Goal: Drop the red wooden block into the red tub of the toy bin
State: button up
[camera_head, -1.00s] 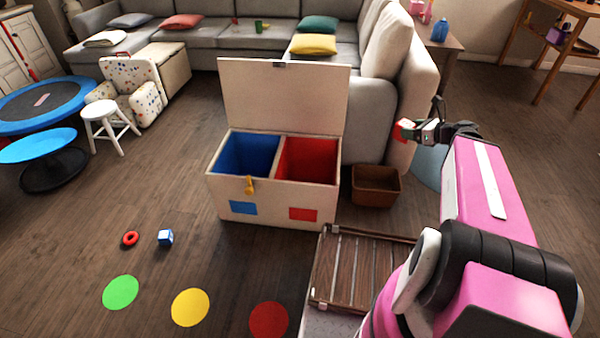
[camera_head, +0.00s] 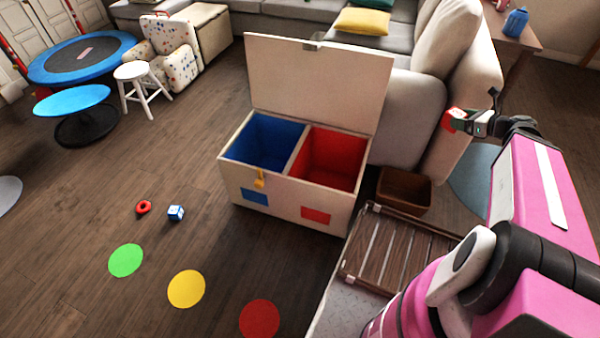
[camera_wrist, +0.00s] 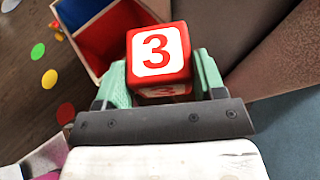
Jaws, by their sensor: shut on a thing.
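My gripper (camera_head: 466,121) is shut on the red wooden block (camera_head: 450,119). In the wrist view the block (camera_wrist: 158,52) shows red with white faces bearing a red 3, between the green fingers (camera_wrist: 160,80). The toy bin (camera_head: 283,193) stands with its lid up, to the left of my gripper in the head view. It has a blue tub (camera_head: 262,141) on the left and a red tub (camera_head: 331,157) on the right. The gripper and block are held in the air to the right of the red tub, not over it. The bin's corner shows behind the block in the wrist view.
A brown basket (camera_head: 404,192) stands right of the bin, and a slatted wooden rack (camera_head: 395,250) lies in front of it. The sofa (camera_head: 408,105) is behind. A red ring (camera_head: 143,207) and a blue-and-white block (camera_head: 176,213) lie on the open floor at left.

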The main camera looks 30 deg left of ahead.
jog(key=w+a+f+n+g, duration=0.1)
jog(key=a+f+n+g, duration=0.1)
jog(key=a+f, duration=0.35)
jog(key=w+a+f+n+g+y, duration=0.1)
jog(key=a+f+n+g, duration=0.15)
jog(key=a, duration=0.55)
jog(key=w+a+f+n+g, duration=0.1)
jog(key=a+f+n+g, duration=0.1)
jog(key=a+f, duration=0.3)
jog(key=s+a+f+n+g, duration=0.2)
jog(key=a+f, duration=0.2)
jog(key=a, duration=0.3)
jog(key=s+a+f+n+g+h, duration=0.1)
jog(key=s+a+f+g, duration=0.15)
jog(key=a, duration=0.35)
jog(key=s+a+f+n+g, duration=0.2)
jog(key=a+f, duration=0.2)
jog(key=a, duration=0.3)
notch_tip(320, 180, down, 6)
jog(key=shift+w+d, duration=0.15)
jog(key=shift+w, duration=0.1)
jog(key=o, duration=1)
jog(key=v, duration=1.1)
